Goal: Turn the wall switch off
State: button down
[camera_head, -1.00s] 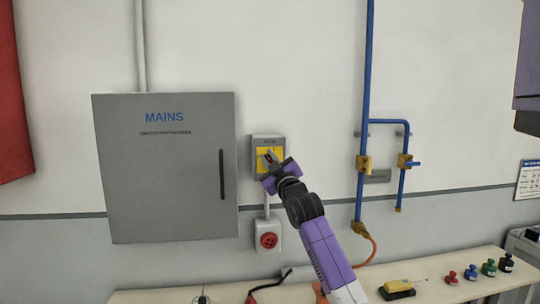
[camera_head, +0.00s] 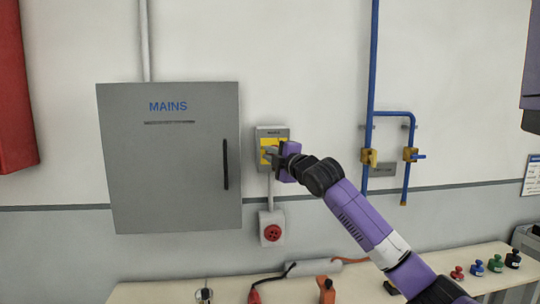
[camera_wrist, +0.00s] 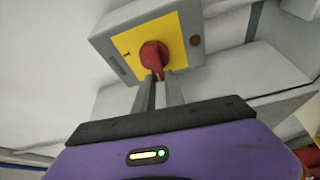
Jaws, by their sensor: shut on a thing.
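The wall switch (camera_head: 272,134) is a grey box with a yellow plate, mounted on the wall to the right of the MAINS cabinet. In the wrist view the switch box (camera_wrist: 187,20) shows close up, with a red rotary handle (camera_wrist: 154,56) on the yellow plate. My gripper (camera_head: 271,153) reaches the switch from the right. In the wrist view its two grey fingers (camera_wrist: 160,82) are shut on the red handle. The fingers hide the lower part of the handle. In the head view the gripper covers most of the handle.
The grey MAINS cabinet (camera_head: 170,165) is left of the switch. Blue pipes with yellow valves (camera_head: 370,157) run up the wall at right.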

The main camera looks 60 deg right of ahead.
jog(key=shift+s+d+f+n+g, duration=0.1)
jog(key=shift+d+f+n+g, duration=0.2)
jog(key=shift+n, duration=0.2)
dwell(0.3)
jog(key=c, duration=1.4)
grip_release()
jog(key=shift+a+r, duration=0.1)
jog(key=shift+s+a, duration=0.1)
jog(key=b+v, duration=0.2)
jog(key=v, duration=0.5)
jog(key=shift+s, duration=0.25)
